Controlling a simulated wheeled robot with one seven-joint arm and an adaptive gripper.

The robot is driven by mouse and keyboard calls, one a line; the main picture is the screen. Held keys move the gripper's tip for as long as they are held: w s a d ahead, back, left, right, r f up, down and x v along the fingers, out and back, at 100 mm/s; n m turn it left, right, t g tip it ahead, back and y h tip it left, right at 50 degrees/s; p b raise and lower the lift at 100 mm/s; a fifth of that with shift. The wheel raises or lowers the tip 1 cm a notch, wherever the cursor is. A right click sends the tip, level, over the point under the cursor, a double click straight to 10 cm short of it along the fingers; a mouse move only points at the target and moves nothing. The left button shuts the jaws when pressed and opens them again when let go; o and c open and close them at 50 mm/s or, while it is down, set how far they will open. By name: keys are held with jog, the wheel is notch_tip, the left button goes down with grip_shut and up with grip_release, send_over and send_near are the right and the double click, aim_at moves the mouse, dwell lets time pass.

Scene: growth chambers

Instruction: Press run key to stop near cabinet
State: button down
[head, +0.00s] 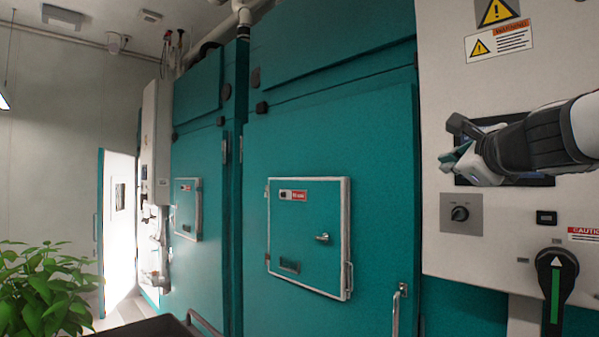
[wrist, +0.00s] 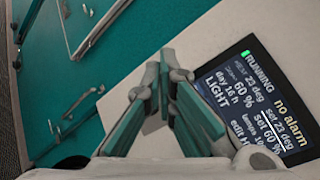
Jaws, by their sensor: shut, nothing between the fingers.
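The near cabinet's control panel (head: 465,107) is a pale box at the right in the head view. Its dark screen is mostly hidden behind my arm there. In the wrist view the screen (wrist: 252,88) shows a green mark with "RUNNING", "no alarm", "LIGHT" and set values. Its lower part is cut off and partly covered by my gripper, and I cannot make out a run key. My gripper (head: 447,158) is shut and empty in front of the screen's left side. In the wrist view the fingertips (wrist: 165,75) are beside the screen's left edge; I cannot tell whether they touch the panel.
Below the screen are a rotary switch (head: 460,213), a small dark socket (head: 546,217) and a large black handle with a green arrow (head: 556,285). The teal cabinet door (head: 385,180) has a small hatch (head: 310,237). A leafy plant (head: 45,290) stands at the lower left.

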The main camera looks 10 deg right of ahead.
jog(key=shift+d, duration=0.1)
jog(key=w+d+b, duration=0.1)
jog(key=w+d, duration=0.4)
jog(key=d, duration=0.1)
jog(key=shift+w+d, duration=0.2)
jog(key=shift+d, duration=0.2)
jog(key=shift+w+d, duration=0.1)
dwell(1.4)
jog(key=shift+w+d, duration=0.15)
jog(key=shift+d, duration=0.05)
jog(key=shift+w+d, duration=0.2)
jog(key=shift+d, duration=0.05)
dwell(0.7)
dwell(0.3)
jog(key=shift+s+a, duration=0.5)
jog(key=shift+a, duration=0.1)
